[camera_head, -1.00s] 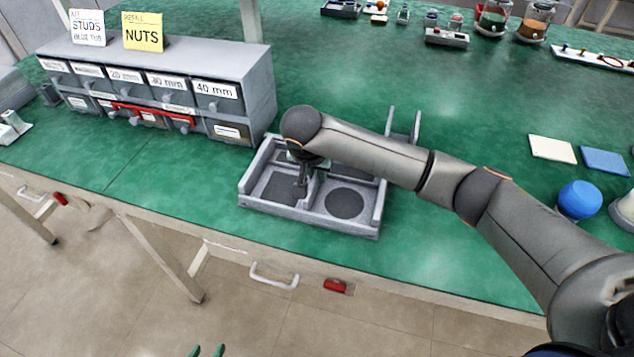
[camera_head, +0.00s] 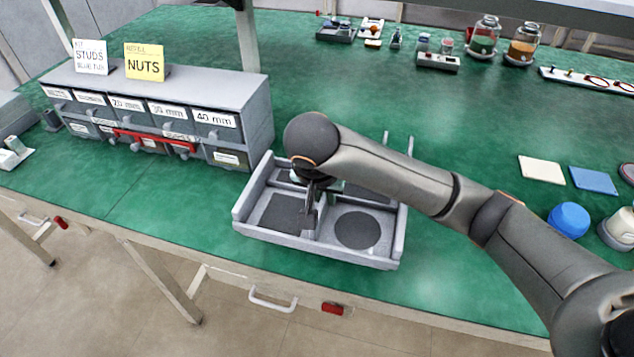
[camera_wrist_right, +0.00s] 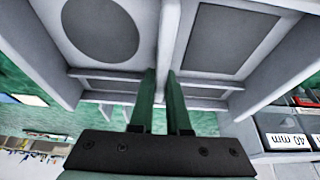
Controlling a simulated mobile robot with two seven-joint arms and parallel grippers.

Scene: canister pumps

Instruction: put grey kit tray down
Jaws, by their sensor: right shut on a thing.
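The grey kit tray (camera_head: 375,247) is held at the front of the green bench, left of my right arm in the head view. It has a round dark recess at the right and a squarish one at the left. My right gripper (camera_head: 308,222) points down into the tray and is shut on its middle divider. In the wrist view the tray (camera_wrist_right: 170,40) fills the top, with the two fingers (camera_wrist_right: 163,75) on either side of the divider. The tray looks raised above the bench; the exact gap is hard to tell. My left gripper is not in view.
A grey drawer cabinet (camera_head: 200,88) with a red bar stands close behind the tray's left. Thin grey posts (camera_head: 410,145) show behind my arm. A cream pad (camera_head: 541,170), blue pad (camera_head: 594,180) and blue round object (camera_head: 568,219) lie at the right.

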